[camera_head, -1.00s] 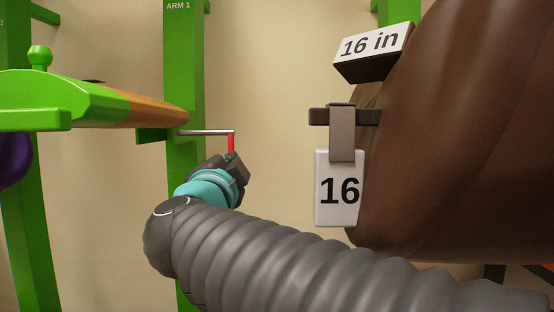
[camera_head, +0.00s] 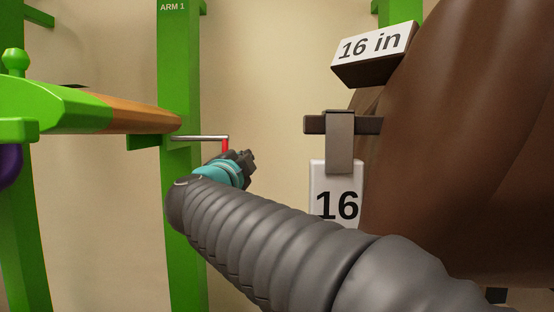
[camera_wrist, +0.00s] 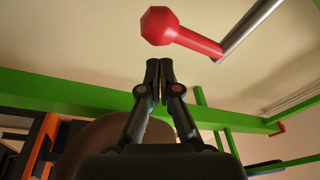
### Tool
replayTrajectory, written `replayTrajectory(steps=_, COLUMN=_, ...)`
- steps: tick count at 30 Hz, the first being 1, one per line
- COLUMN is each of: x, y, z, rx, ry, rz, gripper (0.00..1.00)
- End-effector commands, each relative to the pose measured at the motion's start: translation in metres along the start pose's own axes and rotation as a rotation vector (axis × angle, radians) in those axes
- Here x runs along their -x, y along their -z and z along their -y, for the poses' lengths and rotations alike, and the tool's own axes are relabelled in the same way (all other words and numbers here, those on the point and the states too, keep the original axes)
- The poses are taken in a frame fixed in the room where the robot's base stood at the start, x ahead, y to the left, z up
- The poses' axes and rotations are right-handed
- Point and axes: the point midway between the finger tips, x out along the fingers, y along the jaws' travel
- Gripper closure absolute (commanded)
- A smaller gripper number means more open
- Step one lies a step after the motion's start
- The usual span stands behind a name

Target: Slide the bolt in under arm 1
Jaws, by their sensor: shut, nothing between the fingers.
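The bolt is a grey metal rod (camera_head: 203,137) with a red bent handle (camera_head: 226,145). In the head view it sticks out to the right from the green post labelled ARM 1 (camera_head: 181,60), just under the wood-and-green arm (camera_head: 110,113). The rod (camera_wrist: 248,30) and red handle (camera_wrist: 180,33) also show in the wrist view, beyond my fingertips. My gripper (camera_wrist: 159,65) has its fingers together with nothing between them. In the head view my gripper (camera_head: 247,158) is just below and right of the red handle, apart from it in the wrist view. How deep the rod sits is hidden.
A large brown horse-like form (camera_head: 460,150) fills the right side. A dark bar (camera_head: 315,124) with a hanging 16 tag (camera_head: 337,190) and a 16 in block (camera_head: 375,50) stand near it. Pale wall shows between the post and these. My arm crosses the lower middle.

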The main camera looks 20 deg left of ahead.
Motion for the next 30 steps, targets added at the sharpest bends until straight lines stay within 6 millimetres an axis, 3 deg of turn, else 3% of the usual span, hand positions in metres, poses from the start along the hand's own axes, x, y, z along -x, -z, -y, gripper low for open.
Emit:
replayTrajectory(steps=7, x=0.008, y=-0.022, z=0.0, rx=0.0, ry=0.002, rz=0.002, gripper=1.0)
replayTrajectory(steps=23, x=0.007, y=-0.026, z=0.005, rx=0.0, ry=-0.003, rz=-0.005, gripper=1.0)
replayTrajectory(steps=30, x=0.012, y=-0.067, z=0.03, rx=0.002, ry=-0.003, rz=-0.004, gripper=1.0)
